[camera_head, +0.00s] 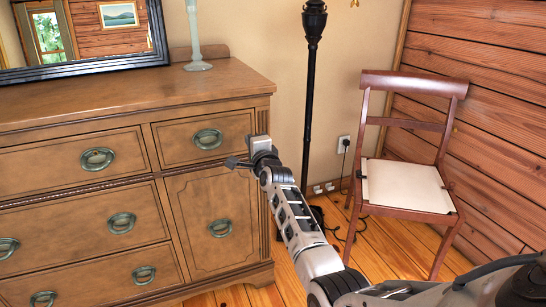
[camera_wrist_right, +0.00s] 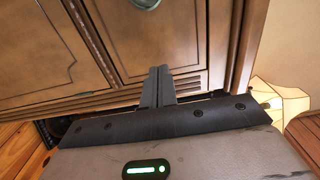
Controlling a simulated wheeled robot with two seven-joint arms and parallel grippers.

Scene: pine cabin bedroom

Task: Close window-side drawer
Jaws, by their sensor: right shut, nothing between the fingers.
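The wooden dresser (camera_head: 110,103) fills the left of the head view. Its small top-right drawer (camera_head: 175,135), with an oval metal pull (camera_head: 207,139), looks flush or nearly flush with the dresser front. I cannot tell if a thin gap is left. My right gripper (camera_head: 233,163) is at the lower right part of this drawer front, its fingers shut and empty. In the right wrist view the shut fingers (camera_wrist_right: 157,84) point at the wooden front, with a pull (camera_wrist_right: 145,3) at the top edge. I cannot tell whether they touch. My left gripper is not in view.
A panelled door (camera_head: 195,190) with a pull is below the small drawer. Wider drawers (camera_head: 75,220) are to the left. A mirror (camera_head: 100,62) and a pale glass stem (camera_head: 194,40) stand on top. A black lamp pole (camera_head: 311,85) and a chair (camera_head: 410,185) are to the right.

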